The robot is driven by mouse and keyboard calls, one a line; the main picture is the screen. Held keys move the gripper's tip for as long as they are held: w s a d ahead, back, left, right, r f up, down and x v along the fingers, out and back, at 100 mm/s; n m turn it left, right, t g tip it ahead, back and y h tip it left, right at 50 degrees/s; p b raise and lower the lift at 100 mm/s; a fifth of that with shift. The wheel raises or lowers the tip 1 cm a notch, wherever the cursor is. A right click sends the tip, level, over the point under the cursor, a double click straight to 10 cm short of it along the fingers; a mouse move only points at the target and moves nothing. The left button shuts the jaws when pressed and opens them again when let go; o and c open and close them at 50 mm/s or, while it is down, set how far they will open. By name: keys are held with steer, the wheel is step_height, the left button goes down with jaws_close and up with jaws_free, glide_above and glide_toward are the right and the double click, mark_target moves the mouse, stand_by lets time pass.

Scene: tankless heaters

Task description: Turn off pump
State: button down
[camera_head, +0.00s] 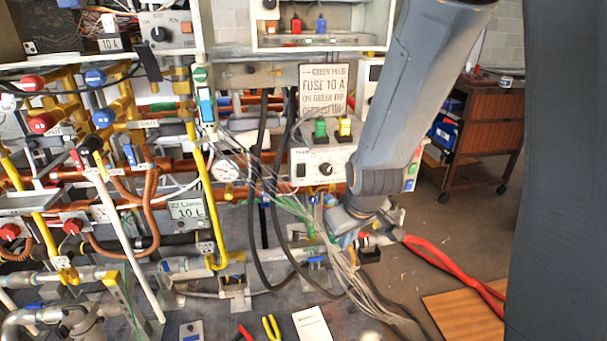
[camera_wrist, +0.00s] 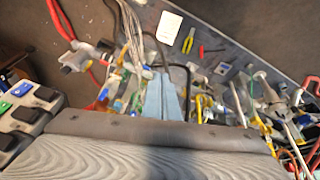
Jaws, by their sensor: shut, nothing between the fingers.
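No part is clearly readable as the pump or its switch. A white control box (camera_head: 305,180) with a black knob (camera_head: 326,168) and a black rocker stands mid-panel. Another box (camera_head: 177,42) with a black knob (camera_head: 158,34) is at upper left; its lettering is too small to read surely. A narrow panel with green and red buttons (camera_head: 411,176) shows beside my arm. In the wrist view a box with black switches and blue and green buttons (camera_wrist: 22,112) is at left. My gripper (camera_head: 338,242) is shut and empty, low in front of the pipes; its pale blue fingers (camera_wrist: 163,98) also show in the wrist view.
Loose cables (camera_head: 345,270) hang close to my gripper. Yellow pliers (camera_head: 271,327) and a white card (camera_head: 312,325) lie on the bench below. Thick red hoses (camera_head: 450,262) run to the right. A brown cart (camera_head: 485,130) stands behind; floor nearby is open.

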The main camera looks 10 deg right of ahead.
steer(key=w+a+n+t+p, duration=0.1)
steer(key=w+a+n+t, duration=0.1)
steer(key=w+n+t, duration=0.5)
steer(key=w+a+n+t+p, duration=0.2)
steer(key=w+a+n+t, duration=0.1)
steer(key=w+n+t, duration=0.4)
steer(key=shift+w+a+f+n+t+y, duration=0.3)
steer(key=shift+w+t+y, duration=0.1)
steer(key=shift+t, duration=0.1)
steer(key=shift+w, duration=0.1)
steer(key=p, duration=0.4)
glide_toward(302, 168)
steer(key=w, duration=0.4)
steer(key=shift+w+a+r, duration=0.2)
steer(key=shift+w+r, duration=0.1)
steer(key=shift+w, duration=0.9)
